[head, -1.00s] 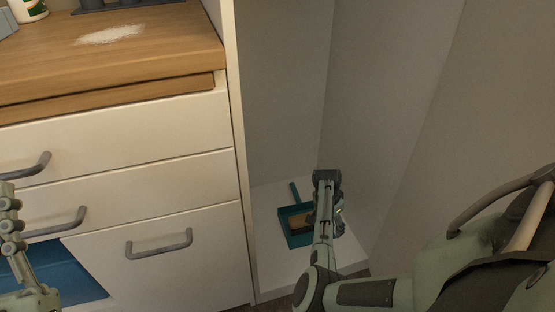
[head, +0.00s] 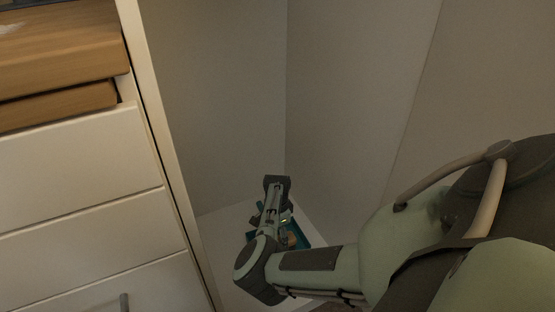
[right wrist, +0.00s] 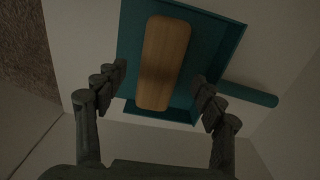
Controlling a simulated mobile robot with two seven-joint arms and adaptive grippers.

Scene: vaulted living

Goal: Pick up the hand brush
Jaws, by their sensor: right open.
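The hand brush (right wrist: 163,62) shows a plain wooden back and lies in a teal dustpan (right wrist: 207,60) on the cabinet floor. In the head view a small part of the brush (head: 291,239) shows beside my right arm, and the rest is hidden. My right gripper (right wrist: 157,90) is open, with one finger on either side of the brush's near part. I cannot tell whether the fingers touch it. In the head view the right gripper (head: 273,208) is over the dustpan (head: 304,235). My left gripper is not in view.
The dustpan's handle (right wrist: 248,95) sticks out past the right finger. Pale cabinet walls (head: 230,100) stand close behind and beside the gripper.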

